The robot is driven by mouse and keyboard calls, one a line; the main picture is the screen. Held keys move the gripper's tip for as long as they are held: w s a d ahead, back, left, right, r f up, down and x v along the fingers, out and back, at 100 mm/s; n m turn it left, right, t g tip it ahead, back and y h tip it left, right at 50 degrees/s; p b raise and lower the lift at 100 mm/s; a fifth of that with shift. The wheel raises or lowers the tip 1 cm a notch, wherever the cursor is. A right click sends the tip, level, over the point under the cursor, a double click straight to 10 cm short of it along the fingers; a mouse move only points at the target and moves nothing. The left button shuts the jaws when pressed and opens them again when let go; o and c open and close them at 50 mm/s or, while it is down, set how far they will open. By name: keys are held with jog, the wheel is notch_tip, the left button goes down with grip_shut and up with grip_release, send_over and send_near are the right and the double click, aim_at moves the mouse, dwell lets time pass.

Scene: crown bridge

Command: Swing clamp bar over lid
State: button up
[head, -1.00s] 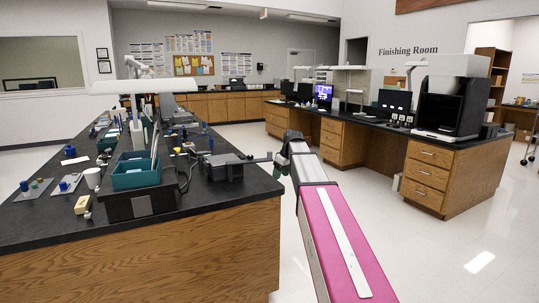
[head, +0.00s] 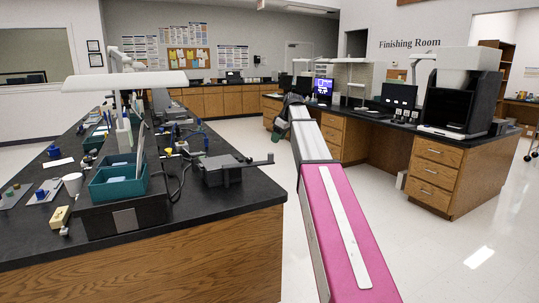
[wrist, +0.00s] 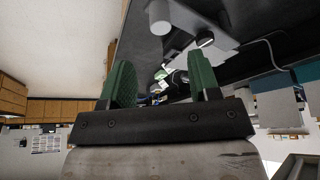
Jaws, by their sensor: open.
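A dark box-shaped device with a flat lid (head: 218,162) sits near the right edge of the black bench. A thin dark clamp bar (head: 256,163) sticks out to the right from it, past the bench edge, with a small upright end piece. The bar does not appear to lie across the lid. My gripper (head: 285,108) is beyond and above the bar's end, apart from it, over the aisle; its fingers are hard to make out there. In the wrist view my gripper (wrist: 162,80) shows two green fingers spread apart with nothing held between them. The clamp device is not clearly identifiable there.
A teal bin (head: 118,182) stands on a dark box left of the device. A white lamp (head: 125,82) hangs over the bench (head: 240,192). A cup (head: 72,183) and small blocks lie at left. The aisle floor (head: 430,265) at right is clear.

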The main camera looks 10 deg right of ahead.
aim_at(270, 155)
jog(key=x, duration=1)
jog(key=shift+a+f, duration=0.1)
jog(key=shift+f, duration=0.2)
jog(key=c, duration=0.9)
jog(key=shift+w, duration=0.1)
